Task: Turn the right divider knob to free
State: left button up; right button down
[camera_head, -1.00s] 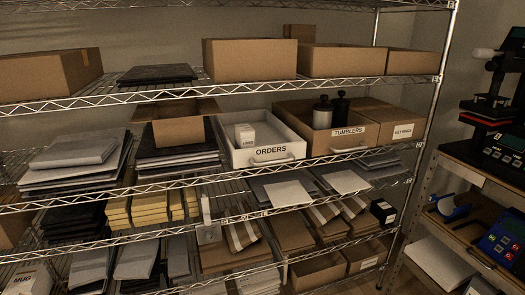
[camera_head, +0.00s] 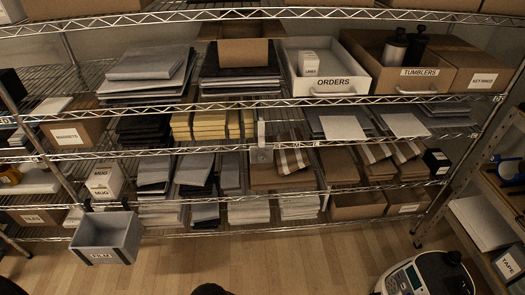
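A pale upright piece with a small grey block (camera_head: 261,154) sits at the front edge of the middle wire shelf, between the yellow stacks and the striped packets. It may be a divider with its knob, but it is too small to tell how the knob is turned. I cannot make out a second divider. Neither of my grippers is in view.
The wire rack holds the white ORDERS bin (camera_head: 325,87), the TUMBLERS box (camera_head: 408,87), yellow stacks (camera_head: 205,125) and striped packets (camera_head: 291,161). A grey FILM bin (camera_head: 106,241) hangs at lower left. A white machine (camera_head: 425,275) stands at lower right.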

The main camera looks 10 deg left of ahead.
aim_at(261, 156)
jog(key=i+l, duration=0.1)
jog(key=l, duration=0.45)
jog(key=i+l+u, duration=0.1)
jog(key=l, duration=0.4)
jog(key=i+l, duration=0.15)
jog(key=l, duration=0.4)
jog(key=u, duration=0.05)
